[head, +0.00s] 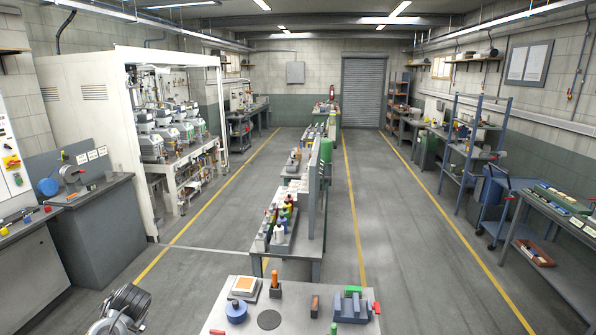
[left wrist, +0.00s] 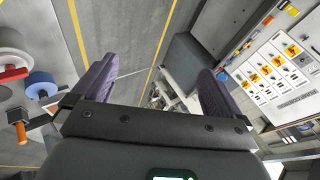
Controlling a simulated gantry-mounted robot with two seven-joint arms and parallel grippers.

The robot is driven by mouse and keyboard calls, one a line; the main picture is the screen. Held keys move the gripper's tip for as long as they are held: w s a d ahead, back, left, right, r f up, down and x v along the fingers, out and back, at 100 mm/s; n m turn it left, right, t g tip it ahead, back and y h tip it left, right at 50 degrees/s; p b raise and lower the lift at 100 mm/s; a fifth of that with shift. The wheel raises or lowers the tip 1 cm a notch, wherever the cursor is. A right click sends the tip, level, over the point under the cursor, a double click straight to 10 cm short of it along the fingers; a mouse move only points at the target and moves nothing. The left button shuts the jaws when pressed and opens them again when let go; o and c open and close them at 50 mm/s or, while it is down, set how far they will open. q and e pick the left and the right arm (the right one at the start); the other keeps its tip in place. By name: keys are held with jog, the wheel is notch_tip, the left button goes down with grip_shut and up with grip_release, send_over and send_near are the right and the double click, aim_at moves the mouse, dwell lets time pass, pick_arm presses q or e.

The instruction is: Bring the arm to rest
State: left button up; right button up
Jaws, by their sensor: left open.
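My left gripper (left wrist: 155,88) shows in the left wrist view, its two dark ribbed fingers spread wide apart. Nothing is between the fingers, only distant floor and equipment beyond them. Part of my left arm shows at the bottom left of the head view, left of the front workbench (head: 220,322) and apart from it. My right arm and right gripper are in neither view.
The front workbench carries a blue round part (head: 236,311), an orange-topped white device (head: 244,288), an orange-handled tool (head: 274,283) and a grey-blue block (head: 351,306). A grey cabinet (head: 98,228) stands at left.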

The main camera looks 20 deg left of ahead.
pick_arm(q)
jog(key=s+d+f+m+h, duration=0.1)
jog(key=s+d+f, duration=0.2)
jog(key=d+f, duration=0.3)
jog(key=s+d+f+m+t+h, duration=0.1)
jog(key=s+d+f, duration=0.2)
jog(key=d, duration=0.5)
jog(key=s+d+f+m+h, duration=0.1)
jog(key=s+d+f+m, duration=0.1)
jog(key=s+d+f, duration=0.45)
jog(key=s+d+r+h, duration=0.3)
jog(key=s+d+h, duration=0.2)
jog(key=s+d, duration=1.25)
jog(key=f+b, duration=0.7)
jog(key=d+f+b, duration=0.1)
jog(key=f+b, duration=0.2)
jog(key=b, duration=0.1)
jog(key=shift+f, duration=0.4)
notch_tip(320, 180, up, 20)
jog(key=p, duration=2)
jog(key=shift+r, duration=0.15)
